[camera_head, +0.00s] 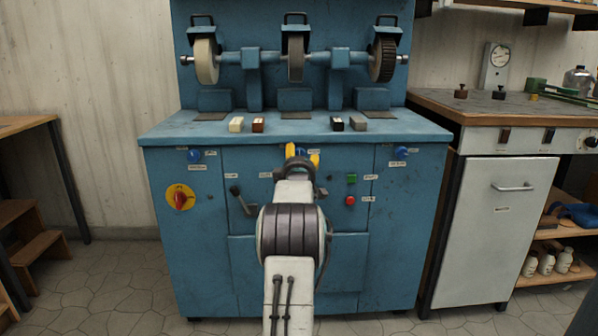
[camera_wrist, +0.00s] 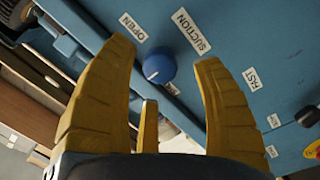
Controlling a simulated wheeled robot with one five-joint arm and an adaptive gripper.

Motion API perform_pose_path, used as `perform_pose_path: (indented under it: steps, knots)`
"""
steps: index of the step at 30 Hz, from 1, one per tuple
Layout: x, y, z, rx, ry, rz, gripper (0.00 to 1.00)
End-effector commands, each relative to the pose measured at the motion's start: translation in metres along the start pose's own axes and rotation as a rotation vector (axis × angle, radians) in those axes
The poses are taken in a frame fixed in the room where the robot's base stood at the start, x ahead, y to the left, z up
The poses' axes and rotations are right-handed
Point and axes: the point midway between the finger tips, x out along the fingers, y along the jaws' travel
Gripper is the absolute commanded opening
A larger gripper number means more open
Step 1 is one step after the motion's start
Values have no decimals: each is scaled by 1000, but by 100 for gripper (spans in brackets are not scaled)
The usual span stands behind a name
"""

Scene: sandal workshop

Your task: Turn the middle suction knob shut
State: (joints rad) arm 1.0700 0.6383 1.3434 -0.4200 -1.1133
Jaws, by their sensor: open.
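The middle suction knob (camera_wrist: 158,68) is round and blue with a small white mark, on the blue machine front. In the wrist view it sits between the yellow fingers of my gripper (camera_wrist: 165,55), with space on both sides. The fingers are apart and hold nothing. An "OPEN" label (camera_wrist: 132,27) and a "SUCTION" label (camera_wrist: 190,31) are by the knob; another label below it is partly hidden. In the head view my gripper (camera_head: 302,157) is in front of the machine's upper middle, and the middle knob (camera_head: 301,152) is mostly hidden behind it.
Similar blue knobs are at left (camera_head: 194,155) and right (camera_head: 401,152). A red rotary switch (camera_head: 180,197), a lever (camera_head: 241,200), a green button (camera_head: 351,179) and a red button (camera_head: 350,200) are on the front. Small blocks (camera_head: 236,124) lie on the ledge above.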

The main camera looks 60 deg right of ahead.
Motion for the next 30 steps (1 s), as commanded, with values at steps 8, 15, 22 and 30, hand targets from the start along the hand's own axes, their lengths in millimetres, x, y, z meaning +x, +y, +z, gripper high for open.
perform_pose_path:
  steps: [8,15,22,30]
  knots:
    - [-36,0,0,0,-1,-1,61]
    - [-64,0,0,0,-1,0,61]
    - [-84,0,1,0,-1,0,61]
    - [-93,0,1,0,-2,-1,61]
